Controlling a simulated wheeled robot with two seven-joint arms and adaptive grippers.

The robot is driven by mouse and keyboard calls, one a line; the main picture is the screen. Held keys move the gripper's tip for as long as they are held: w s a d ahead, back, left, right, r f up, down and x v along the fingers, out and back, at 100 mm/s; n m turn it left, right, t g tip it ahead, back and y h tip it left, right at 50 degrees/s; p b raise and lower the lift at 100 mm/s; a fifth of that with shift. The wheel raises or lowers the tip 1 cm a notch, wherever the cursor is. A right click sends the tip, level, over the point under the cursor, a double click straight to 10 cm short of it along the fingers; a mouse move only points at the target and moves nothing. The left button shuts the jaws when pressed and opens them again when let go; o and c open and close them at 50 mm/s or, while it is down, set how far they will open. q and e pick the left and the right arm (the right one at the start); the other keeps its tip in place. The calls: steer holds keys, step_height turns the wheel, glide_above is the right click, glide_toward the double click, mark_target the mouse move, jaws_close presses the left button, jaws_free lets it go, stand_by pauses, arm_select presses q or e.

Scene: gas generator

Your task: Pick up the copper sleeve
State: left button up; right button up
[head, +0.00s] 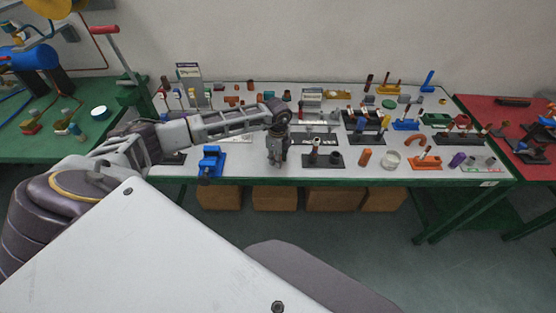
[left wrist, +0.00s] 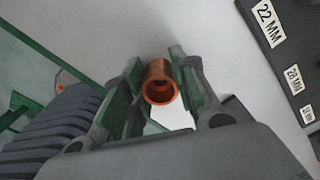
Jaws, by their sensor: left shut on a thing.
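The copper sleeve (left wrist: 160,84) is a short orange-brown tube, seen in the left wrist view between the two fingers of my left gripper (left wrist: 157,90). The fingers are shut on it from both sides, and its open end faces the camera. In the head view my left gripper (head: 277,163) points down over the front part of the white-topped table. The sleeve cannot be made out there. My right gripper is not in view.
The white table (head: 265,176) carries many small parts, stands and tools. A blue vise (head: 211,162) stands left of my gripper, and a dark stand (head: 323,161) is close on its right. A dark size-marked block (left wrist: 285,60) shows in the left wrist view.

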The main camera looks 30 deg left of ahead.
arm_select(q)
steer(key=shift+r, duration=0.1)
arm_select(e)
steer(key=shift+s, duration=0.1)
arm_select(q)
steer(key=shift+r, duration=0.5)
step_height(320, 180, up, 8)
steer(key=shift+f+b, duration=0.15)
steer(key=shift+b, duration=0.25)
steer(key=shift+r, duration=0.55)
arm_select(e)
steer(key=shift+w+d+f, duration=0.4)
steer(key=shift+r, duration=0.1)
